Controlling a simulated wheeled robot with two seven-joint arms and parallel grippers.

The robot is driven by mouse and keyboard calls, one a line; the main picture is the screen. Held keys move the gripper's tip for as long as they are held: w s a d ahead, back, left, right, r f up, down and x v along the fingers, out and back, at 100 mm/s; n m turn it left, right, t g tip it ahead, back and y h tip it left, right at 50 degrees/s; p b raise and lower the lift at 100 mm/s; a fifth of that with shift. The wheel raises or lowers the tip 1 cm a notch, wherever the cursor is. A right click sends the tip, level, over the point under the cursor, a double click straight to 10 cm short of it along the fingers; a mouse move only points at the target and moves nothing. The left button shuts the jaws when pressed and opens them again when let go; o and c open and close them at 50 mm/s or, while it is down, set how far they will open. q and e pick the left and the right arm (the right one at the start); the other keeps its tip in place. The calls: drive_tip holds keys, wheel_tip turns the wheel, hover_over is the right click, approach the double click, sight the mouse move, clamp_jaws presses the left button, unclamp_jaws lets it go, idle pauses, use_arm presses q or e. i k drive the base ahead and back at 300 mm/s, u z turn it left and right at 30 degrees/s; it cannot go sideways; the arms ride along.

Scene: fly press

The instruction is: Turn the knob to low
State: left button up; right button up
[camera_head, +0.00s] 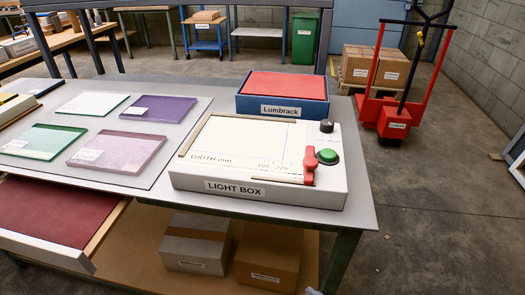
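A white light box (258,198) labelled "LIGHT BOX" stands on the grey table, with a bright lit top panel (235,150). A small black knob (327,126) sits at its far right corner. Tiny print lies by the knob, too small to read, and I cannot tell which setting the knob points to. A green round button (327,156) is nearer me, with a red lever-like part (309,163) just left of it. Neither of my grippers can be made out. A small pale piece shows at the bottom edge, and I cannot tell what it is.
A blue box labelled "Lumbrack" (282,109) with a red top stands behind the light box. Coloured sheets, such as a purple one (158,109), lie to the left. An open drawer (60,212) juts out at left. The table strip right of the light box is clear.

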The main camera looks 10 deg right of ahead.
sight(326, 126)
drive_tip(key=u, duration=1.85)
drive_tip(key=k, duration=1.1)
drive_tip(key=z, duration=1.35)
drive_tip(key=i, duration=0.5)
